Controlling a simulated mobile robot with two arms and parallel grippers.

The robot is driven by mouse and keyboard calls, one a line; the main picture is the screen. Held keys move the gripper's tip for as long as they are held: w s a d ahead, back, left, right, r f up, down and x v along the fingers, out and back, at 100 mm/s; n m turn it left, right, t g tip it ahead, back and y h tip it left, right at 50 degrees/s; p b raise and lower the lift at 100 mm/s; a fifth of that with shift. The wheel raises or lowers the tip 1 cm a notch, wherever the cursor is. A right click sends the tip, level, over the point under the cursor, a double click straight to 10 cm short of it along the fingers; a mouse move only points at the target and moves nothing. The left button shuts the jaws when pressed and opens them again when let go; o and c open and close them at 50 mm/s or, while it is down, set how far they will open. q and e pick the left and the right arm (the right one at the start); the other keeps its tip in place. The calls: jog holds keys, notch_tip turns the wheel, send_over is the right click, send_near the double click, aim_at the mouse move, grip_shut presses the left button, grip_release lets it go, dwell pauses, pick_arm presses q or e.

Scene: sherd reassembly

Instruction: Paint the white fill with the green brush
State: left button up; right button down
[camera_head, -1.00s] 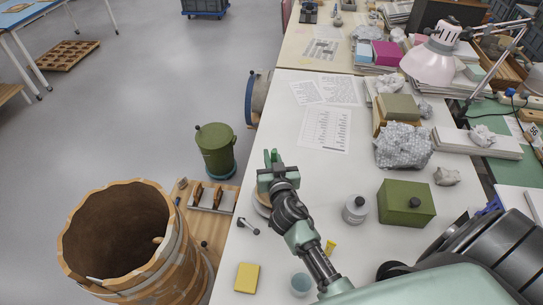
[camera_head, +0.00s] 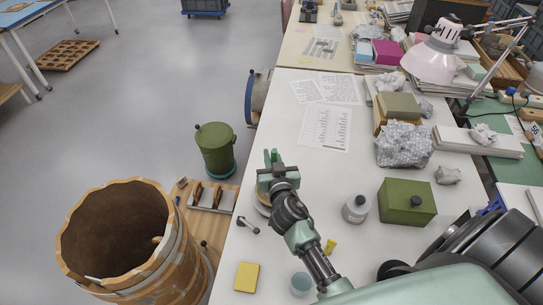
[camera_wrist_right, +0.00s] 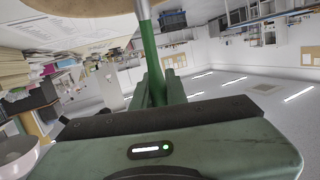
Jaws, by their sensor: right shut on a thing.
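My right gripper (camera_head: 270,168) is over the left edge of the white table, shut on the green brush (camera_head: 274,155). In the right wrist view the brush (camera_wrist_right: 150,58) stands up between the fingers (camera_wrist_right: 155,88). Its pale metal collar reaches up to the edge of a tan rounded piece (camera_wrist_right: 75,9) at the top; its bristles are out of sight, and I cannot tell whether they touch it. In the head view a tan round thing (camera_head: 262,197) is mostly hidden behind my gripper. The white fill cannot be made out. My left gripper is not in view.
Near my right arm on the table (camera_head: 300,232) are a yellow block (camera_head: 247,277), a small cup (camera_head: 300,284), a grey jar (camera_head: 355,208) and a green box (camera_head: 407,202). A wooden barrel (camera_head: 120,235) and a green bin (camera_head: 216,150) stand left of the table.

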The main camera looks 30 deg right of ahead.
jog(key=shift+s+d, duration=0.25)
jog(key=shift+d, duration=0.2)
jog(key=shift+s+d, duration=0.2)
jog(key=shift+d, duration=0.25)
jog(key=shift+w+a, duration=0.2)
jog(key=shift+a, duration=0.25)
jog(key=shift+w+a, duration=0.2)
jog(key=shift+a, duration=0.25)
jog(key=shift+s+d, duration=0.65)
jog(key=shift+s, duration=0.1)
jog(key=shift+w+a+b, duration=0.35)
jog(key=shift+w+a, duration=0.15)
jog(key=shift+w, duration=0.4)
jog(key=shift+s+d, duration=0.6)
jog(key=shift+s, duration=0.1)
jog(key=shift+p, duration=0.3)
